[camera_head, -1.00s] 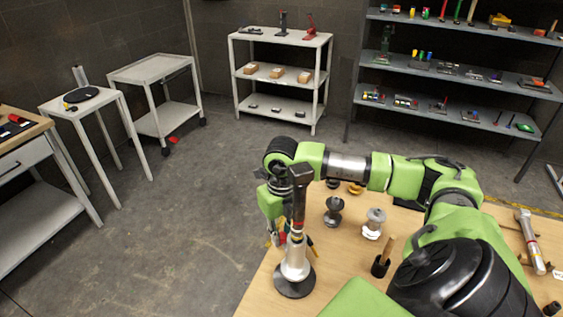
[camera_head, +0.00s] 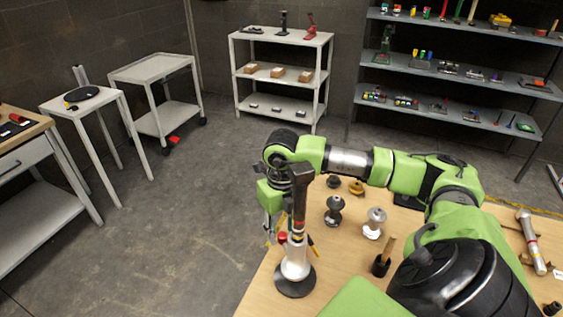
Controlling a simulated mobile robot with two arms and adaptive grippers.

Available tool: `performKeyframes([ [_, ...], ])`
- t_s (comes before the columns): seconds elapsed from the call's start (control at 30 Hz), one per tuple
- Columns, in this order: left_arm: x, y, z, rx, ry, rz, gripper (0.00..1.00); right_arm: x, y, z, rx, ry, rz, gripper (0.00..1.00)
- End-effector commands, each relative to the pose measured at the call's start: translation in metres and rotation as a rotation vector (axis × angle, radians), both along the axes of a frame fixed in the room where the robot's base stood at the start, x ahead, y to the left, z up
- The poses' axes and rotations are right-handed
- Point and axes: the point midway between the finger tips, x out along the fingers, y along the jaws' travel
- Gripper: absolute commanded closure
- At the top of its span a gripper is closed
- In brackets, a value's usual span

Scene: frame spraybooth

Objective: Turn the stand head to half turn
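The stand is on the wooden table, with a round dark base (camera_head: 294,283), a silver lower post (camera_head: 295,258) and a dark upper post with coloured bands. Its dark head (camera_head: 301,172) is at the top, upright. My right arm comes in from the right and bends down behind the stand. My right gripper (camera_head: 272,237) points down just left of and behind the post. The post partly hides its fingers, so I cannot tell whether they are open or touching the stand. My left gripper is out of view.
Two spool-like parts (camera_head: 334,209) (camera_head: 375,223) and a dark cup with a wooden handle (camera_head: 382,264) stand right of the stand. A silver torque-wrench-like tool (camera_head: 529,240) lies at the table's right. Open floor (camera_head: 180,240) lies left of the table.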

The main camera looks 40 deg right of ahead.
Motion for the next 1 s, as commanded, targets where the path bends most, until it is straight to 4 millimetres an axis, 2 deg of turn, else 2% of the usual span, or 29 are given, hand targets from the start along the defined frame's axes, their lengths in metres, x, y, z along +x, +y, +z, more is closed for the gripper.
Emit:
performKeyframes([
  [0.2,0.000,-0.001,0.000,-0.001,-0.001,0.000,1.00,0.002,0.000,0.048,-0.001,-0.008,0.001,0.66],
  [0.43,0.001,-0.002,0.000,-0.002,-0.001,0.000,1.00,0.001,0.000,0.090,0.000,-0.006,0.001,0.66],
  [0.6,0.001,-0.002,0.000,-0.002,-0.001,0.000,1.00,0.001,0.000,0.103,0.000,-0.003,0.002,0.66],
  [0.9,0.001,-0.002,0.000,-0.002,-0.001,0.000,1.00,0.000,0.001,0.106,0.001,-0.002,0.001,0.66],
  [1.0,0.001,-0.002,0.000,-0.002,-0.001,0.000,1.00,0.001,0.001,0.105,0.002,-0.003,0.008,0.91],
])
